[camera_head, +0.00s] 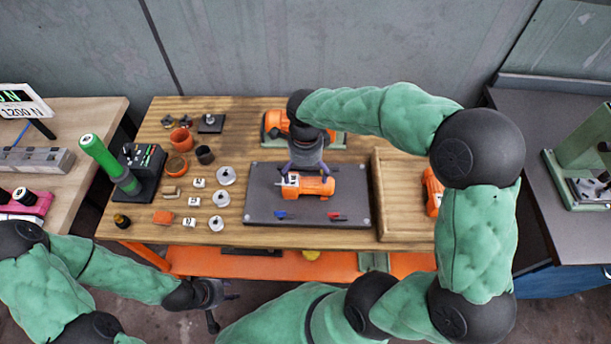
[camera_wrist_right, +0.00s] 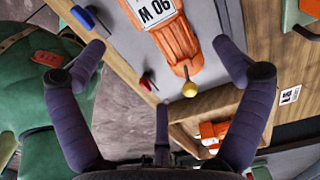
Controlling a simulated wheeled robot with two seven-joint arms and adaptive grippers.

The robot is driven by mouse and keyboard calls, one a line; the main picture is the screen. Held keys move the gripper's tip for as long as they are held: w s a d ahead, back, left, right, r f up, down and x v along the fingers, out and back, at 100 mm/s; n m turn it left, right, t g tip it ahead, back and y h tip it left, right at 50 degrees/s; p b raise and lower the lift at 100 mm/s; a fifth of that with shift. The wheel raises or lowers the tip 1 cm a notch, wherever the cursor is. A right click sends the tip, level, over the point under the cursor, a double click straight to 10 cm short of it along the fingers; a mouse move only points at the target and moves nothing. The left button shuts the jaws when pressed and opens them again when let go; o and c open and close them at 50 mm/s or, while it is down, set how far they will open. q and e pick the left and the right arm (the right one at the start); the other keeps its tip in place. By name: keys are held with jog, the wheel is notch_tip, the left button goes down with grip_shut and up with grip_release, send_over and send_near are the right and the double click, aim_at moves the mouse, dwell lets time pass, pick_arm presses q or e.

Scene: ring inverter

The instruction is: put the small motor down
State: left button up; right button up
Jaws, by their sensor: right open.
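An orange motor (camera_head: 316,187) lies on its side on the dark work plate (camera_head: 262,212) in the middle of the bench. My right gripper (camera_head: 304,170) is just above it and partly covers it from behind. In the right wrist view the motor (camera_wrist_right: 172,40) shows a white label, with a yellow ball near its end. The fingers of my right gripper (camera_wrist_right: 160,52) stand wide apart on either side of it, with nothing held. My left gripper (camera_head: 222,308) hangs in front of the bench at the lower left, its fingers spread and empty.
A second orange motor (camera_head: 276,121) sits on a green base behind. A wooden tray (camera_head: 392,232) at the right holds another orange part (camera_head: 432,190). Blue (camera_head: 280,215) and red (camera_head: 338,216) small pieces lie on the plate's front. Several rings and discs stand left of the plate.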

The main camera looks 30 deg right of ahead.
jog(key=shift+r+p, duration=0.3)
jog(key=shift+r, duration=1.25)
